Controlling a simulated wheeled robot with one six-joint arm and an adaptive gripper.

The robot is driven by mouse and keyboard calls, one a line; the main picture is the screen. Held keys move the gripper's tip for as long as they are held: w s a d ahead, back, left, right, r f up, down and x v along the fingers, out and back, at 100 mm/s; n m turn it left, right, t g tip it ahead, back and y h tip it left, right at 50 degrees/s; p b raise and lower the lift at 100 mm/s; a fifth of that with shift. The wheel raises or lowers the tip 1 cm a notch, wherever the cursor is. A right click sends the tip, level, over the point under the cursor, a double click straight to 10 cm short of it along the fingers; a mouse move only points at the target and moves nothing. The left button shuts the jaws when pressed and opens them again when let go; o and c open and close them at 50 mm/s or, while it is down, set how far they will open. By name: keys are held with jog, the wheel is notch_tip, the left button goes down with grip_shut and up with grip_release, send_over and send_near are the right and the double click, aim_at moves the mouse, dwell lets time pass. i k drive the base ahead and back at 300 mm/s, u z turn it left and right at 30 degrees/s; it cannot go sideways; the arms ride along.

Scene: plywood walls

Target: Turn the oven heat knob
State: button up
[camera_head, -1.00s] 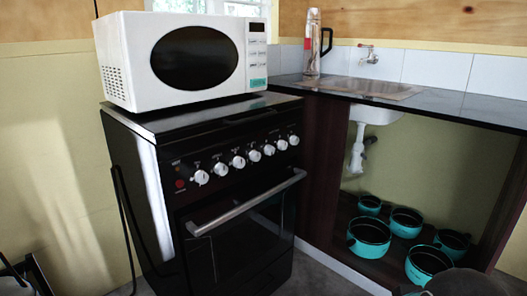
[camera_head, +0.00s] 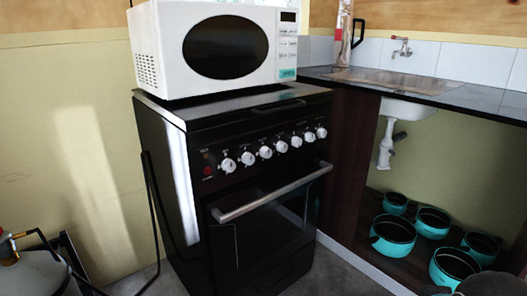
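The black oven (camera_head: 262,225) stands left of centre in the head view, angled toward the right. Several white round knobs run in a row along its front panel, from the leftmost knob (camera_head: 228,165) to the rightmost knob (camera_head: 321,132). The markings are too small to read, so I cannot tell which one is the heat knob. A red button or light (camera_head: 208,171) sits left of the knobs. A silver handle bar (camera_head: 272,193) crosses the top of the oven door, which is shut. My gripper is not in view, and nothing touches the knobs.
A white microwave (camera_head: 165,55) sits on the oven. A dark counter (camera_head: 480,101) with a sink (camera_head: 395,80) stands to the right, with several teal pots, one of them a large pot (camera_head: 392,238), beneath. A gas cylinder (camera_head: 35,275) is at lower left. Grey floor shows before the oven.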

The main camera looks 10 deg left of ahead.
aim_at(309, 137)
jog(key=u, duration=0.35)
jog(key=k, duration=0.45)
jog(key=u, duration=1.25)
jog(key=i, duration=0.85)
jog(key=z, duration=0.75)
jog(key=i, duration=0.4)
jog(key=z, duration=0.35)
